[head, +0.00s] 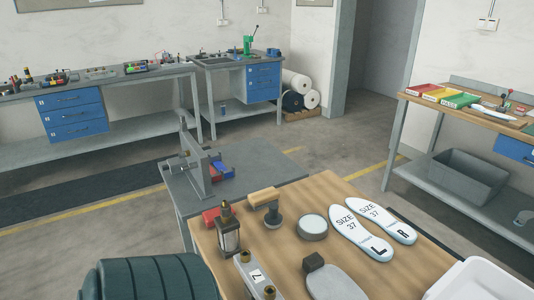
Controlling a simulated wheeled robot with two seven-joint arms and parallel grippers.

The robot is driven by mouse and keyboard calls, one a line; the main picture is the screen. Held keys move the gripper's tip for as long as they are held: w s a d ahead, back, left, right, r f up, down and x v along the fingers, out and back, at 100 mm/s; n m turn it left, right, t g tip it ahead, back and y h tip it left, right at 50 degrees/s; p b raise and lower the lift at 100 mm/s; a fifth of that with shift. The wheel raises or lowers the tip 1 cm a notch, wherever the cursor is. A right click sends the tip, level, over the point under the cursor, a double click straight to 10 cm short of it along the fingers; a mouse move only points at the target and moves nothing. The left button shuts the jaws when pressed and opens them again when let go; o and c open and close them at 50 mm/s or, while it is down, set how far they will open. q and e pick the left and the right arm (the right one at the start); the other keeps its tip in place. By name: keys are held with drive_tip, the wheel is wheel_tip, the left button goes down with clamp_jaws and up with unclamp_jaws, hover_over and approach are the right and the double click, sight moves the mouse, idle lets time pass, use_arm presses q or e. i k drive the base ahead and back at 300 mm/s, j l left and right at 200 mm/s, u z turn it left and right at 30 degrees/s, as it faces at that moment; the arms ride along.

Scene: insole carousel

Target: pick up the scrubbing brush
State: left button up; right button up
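I cannot pick out the scrubbing brush for certain. A tan wooden block (263,196) with a dark rounded part below it stands near the back left of the wooden table (333,190); its underside is hidden, so I cannot tell whether it has bristles. A small dark block (313,262) sits at the end of a grey flat sole-shaped piece (336,283) near the front. Neither of my grippers shows in the head view.
Two white insoles (361,229) (381,219), a round grey-rimmed tin (312,227), a lantern-like glass holder (229,232) and a metal block marked 7 (256,275) crowd the table. A white tray (480,280) stands front right. A grey table with a metal stand (196,165) adjoins behind.

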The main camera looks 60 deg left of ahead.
sight(259, 200)
drive_tip(key=k+j+u, duration=0.1)
drive_tip(key=u, duration=0.3)
drive_tip(key=k+j+u, duration=0.1)
drive_tip(key=u, duration=0.25)
drive_tip(key=j+u, duration=0.4)
drive_tip(key=k+j+u, duration=0.1)
drive_tip(key=u, duration=0.25)
